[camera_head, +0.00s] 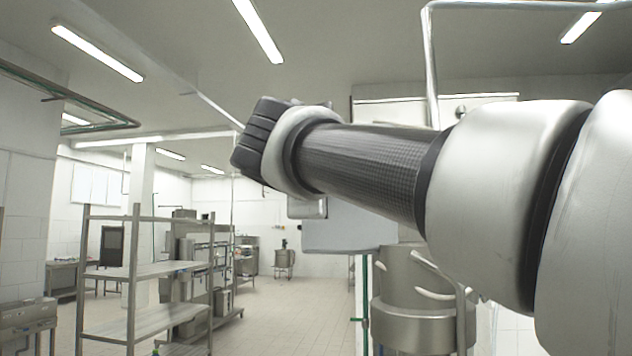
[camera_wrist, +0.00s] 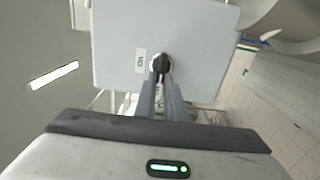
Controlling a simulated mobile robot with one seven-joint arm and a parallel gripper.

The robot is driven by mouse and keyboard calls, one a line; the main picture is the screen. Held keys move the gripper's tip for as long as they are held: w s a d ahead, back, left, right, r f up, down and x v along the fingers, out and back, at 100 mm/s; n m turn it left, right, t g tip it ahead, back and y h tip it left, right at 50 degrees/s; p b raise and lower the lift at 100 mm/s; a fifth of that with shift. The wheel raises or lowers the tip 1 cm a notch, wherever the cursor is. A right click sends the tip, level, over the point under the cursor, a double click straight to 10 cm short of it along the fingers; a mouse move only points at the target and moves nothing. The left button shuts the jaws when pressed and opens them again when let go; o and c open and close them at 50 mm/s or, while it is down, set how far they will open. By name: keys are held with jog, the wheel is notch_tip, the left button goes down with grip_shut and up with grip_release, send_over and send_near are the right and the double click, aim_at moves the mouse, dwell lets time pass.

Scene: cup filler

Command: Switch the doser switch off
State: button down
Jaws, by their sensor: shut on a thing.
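The doser switch is a small black knob (camera_wrist: 162,64) on the front of a pale grey box (camera_wrist: 205,40) in the wrist view. A white label (camera_wrist: 140,61) with dark letters, seemingly ON, sits just left of the knob. My gripper (camera_wrist: 162,80) reaches up to the panel, its two dark fingers closed on the knob, one on each side. The fingertips partly cover the knob, so its exact turn is hard to tell. In the head view the grey box (camera_head: 345,236) shows below my arm; the knob and fingers are hidden there.
A large steel vessel (camera_head: 412,285) stands below the box at the right of the head view. Metal shelving (camera_head: 135,270) stands at the left. Tiled floor (camera_head: 290,300) lies open between them. A metal pipe (camera_head: 430,60) rises behind my arm.

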jog(key=shift+r, duration=0.1)
jog(key=c, duration=1.8)
grip_release()
jog(key=shift+c, duration=0.2)
